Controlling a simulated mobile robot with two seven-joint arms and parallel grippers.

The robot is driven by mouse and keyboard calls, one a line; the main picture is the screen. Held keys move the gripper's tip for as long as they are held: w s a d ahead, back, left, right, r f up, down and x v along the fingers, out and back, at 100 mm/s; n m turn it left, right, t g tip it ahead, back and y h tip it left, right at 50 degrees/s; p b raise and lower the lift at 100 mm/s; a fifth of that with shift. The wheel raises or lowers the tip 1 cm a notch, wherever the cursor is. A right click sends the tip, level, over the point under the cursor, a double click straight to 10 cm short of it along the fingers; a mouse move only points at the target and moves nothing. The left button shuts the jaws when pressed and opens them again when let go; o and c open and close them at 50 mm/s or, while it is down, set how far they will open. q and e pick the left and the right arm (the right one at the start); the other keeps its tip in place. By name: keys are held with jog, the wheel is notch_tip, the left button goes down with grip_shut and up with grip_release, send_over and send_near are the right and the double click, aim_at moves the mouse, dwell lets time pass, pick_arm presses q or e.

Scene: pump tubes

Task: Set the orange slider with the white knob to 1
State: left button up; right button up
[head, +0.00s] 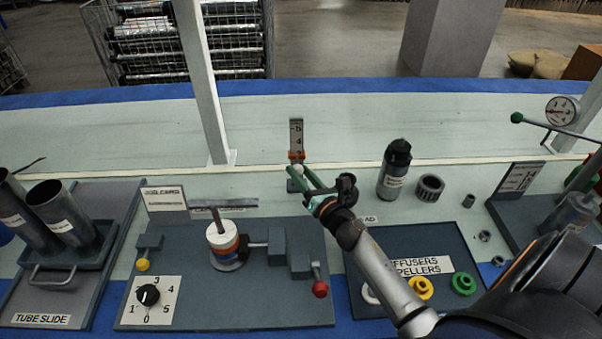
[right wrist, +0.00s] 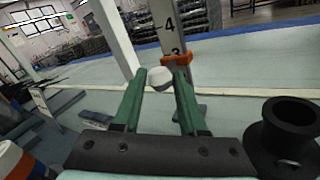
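The orange slider (head: 296,156) sits on an upright post with a number scale (head: 296,131). The numbers 5 and 4 show above it in the head view. In the right wrist view the orange slider (right wrist: 177,62) sits just by the 3, below the 4. Its white knob (right wrist: 160,78) lies between the green fingertips of my right gripper (right wrist: 160,80) and fills the gap, so the gripper looks shut on it. In the head view my right gripper (head: 299,170) reaches the post from the front right. The lower scale is hidden by the gripper. My left gripper is not in view.
A black-capped cylinder (head: 396,170) and a ribbed ring (head: 430,187) stand to the right. Tubes (head: 65,212) stand in a tray at far left. The bench behind the post is clear.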

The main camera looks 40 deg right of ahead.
grip_shut()
dwell(1.0)
